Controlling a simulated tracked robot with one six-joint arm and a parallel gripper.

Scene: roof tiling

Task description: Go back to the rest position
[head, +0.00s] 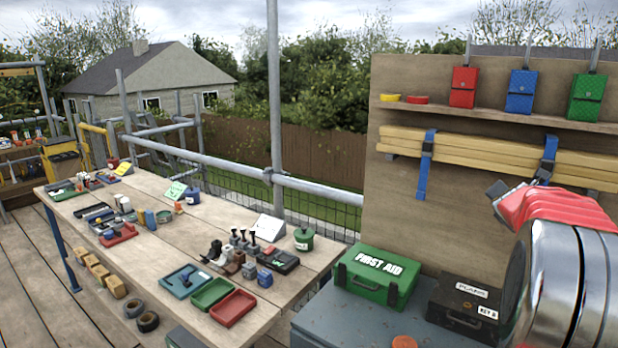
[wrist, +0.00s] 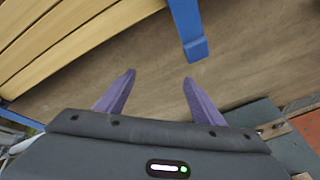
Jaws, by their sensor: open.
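My gripper (wrist: 158,78) shows in the wrist view with its two purple fingers apart and nothing between them. It faces the brown plywood board (wrist: 140,70), below a hanging blue strap end (wrist: 196,48). In the head view my red and chrome arm fills the right side, in front of the board. The gripper's fingers cannot be made out there.
Yellow timber planks (head: 480,155) are strapped to the board under a shelf with red, blue and green pouches (head: 521,91). A green first aid box (head: 375,276) and a black case (head: 465,308) stand below. A cluttered workbench (head: 150,190) is at left.

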